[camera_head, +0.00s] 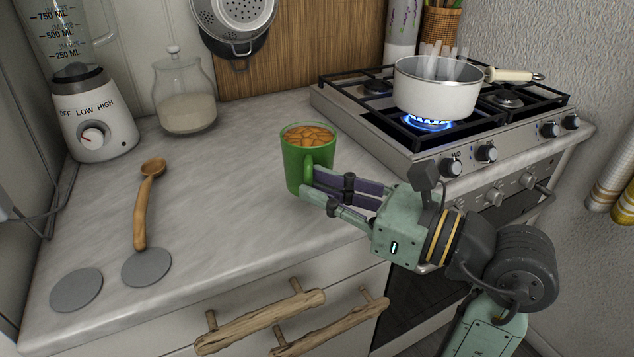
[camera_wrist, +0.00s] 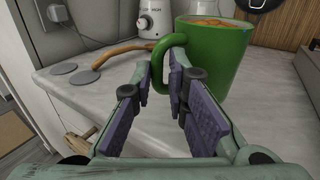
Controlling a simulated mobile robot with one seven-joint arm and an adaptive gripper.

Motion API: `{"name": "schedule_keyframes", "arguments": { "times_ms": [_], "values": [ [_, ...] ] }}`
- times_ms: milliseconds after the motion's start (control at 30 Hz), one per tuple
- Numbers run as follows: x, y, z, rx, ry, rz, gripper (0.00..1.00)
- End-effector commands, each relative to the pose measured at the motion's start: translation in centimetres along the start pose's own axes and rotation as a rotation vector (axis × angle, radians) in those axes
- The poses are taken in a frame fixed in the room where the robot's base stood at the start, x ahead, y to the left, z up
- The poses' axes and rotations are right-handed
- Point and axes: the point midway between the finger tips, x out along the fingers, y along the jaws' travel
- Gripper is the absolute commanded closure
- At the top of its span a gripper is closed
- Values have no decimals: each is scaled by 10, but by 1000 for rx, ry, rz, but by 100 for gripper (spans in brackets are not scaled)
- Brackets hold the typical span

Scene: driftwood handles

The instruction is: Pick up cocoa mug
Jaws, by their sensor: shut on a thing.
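The cocoa mug (camera_head: 299,169) is green, with brown cocoa and pale pieces at its top. It is upright at the counter's right part, left of the stove. My gripper (camera_head: 308,188) reaches it from the right and is shut on its handle. In the wrist view the mug (camera_wrist: 217,55) stands just beyond my gripper (camera_wrist: 162,75), its handle between the two purple-padded fingers. I cannot tell whether the mug's base touches the counter.
A steaming white pot (camera_head: 436,92) sits over a lit blue flame on the stove (camera_head: 400,150). A wooden spoon (camera_head: 143,207), glass jar (camera_head: 184,100) and blender (camera_head: 92,125) are to the left. Driftwood handles (camera_head: 262,322) jut from the drawers. The counter's middle is clear.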

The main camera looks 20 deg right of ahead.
Motion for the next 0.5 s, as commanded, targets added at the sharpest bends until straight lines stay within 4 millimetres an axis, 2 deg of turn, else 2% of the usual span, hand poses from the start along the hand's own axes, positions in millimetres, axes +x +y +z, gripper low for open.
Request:
{"name": "schedule_keyframes", "arguments": {
  "times_ms": [500],
  "values": [
    [-32,24,4,-1,-2,-3,100]
  ]
}}
